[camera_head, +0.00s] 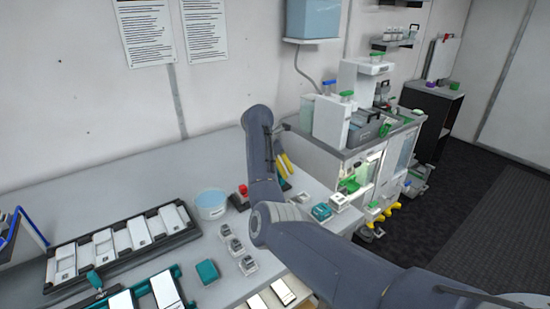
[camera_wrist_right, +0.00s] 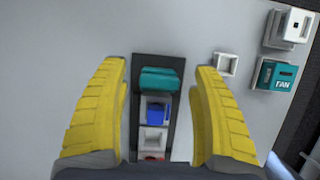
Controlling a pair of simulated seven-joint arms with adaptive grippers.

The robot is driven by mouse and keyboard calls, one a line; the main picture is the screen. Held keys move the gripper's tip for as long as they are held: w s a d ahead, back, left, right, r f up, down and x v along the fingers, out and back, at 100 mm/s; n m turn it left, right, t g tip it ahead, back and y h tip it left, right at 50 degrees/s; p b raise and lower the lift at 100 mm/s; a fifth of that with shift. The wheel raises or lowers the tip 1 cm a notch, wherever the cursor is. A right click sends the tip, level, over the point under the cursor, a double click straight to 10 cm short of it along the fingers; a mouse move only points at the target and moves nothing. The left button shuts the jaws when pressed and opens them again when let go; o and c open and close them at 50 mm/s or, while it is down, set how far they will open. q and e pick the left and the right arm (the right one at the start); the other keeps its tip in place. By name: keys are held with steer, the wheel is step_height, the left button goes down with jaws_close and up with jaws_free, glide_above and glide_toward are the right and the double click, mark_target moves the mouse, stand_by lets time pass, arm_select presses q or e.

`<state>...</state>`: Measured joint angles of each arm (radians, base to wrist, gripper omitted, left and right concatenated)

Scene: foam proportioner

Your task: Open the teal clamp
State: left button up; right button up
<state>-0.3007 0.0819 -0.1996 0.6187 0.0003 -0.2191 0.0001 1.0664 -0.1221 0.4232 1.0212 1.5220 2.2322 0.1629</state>
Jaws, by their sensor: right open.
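The teal clamp (camera_wrist_right: 160,79) shows in the right wrist view as a teal block at the far end of a narrow dark strip (camera_wrist_right: 145,62). A blue part (camera_wrist_right: 156,111) in a pale frame sits next to it on the strip. My right gripper (camera_wrist_right: 163,75) is open, with its yellow fingers on either side of the strip and apart from the clamp. In the head view, the yellow fingers of my right gripper (camera_head: 285,165) show beside my arm, which largely hides the clamp's spot. I cannot tell whether the clamp is open or closed. My left gripper is not in view.
A teal module marked FAN (camera_wrist_right: 276,74) and a small white square frame (camera_wrist_right: 226,64) lie to the right. In the head view, a pale blue tub (camera_head: 211,206), a red button (camera_head: 243,190) and small modules (camera_head: 237,247) stand left of my arm.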

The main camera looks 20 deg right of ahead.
steer(key=v, duration=1.1)
steer(key=shift+d, duration=0.15)
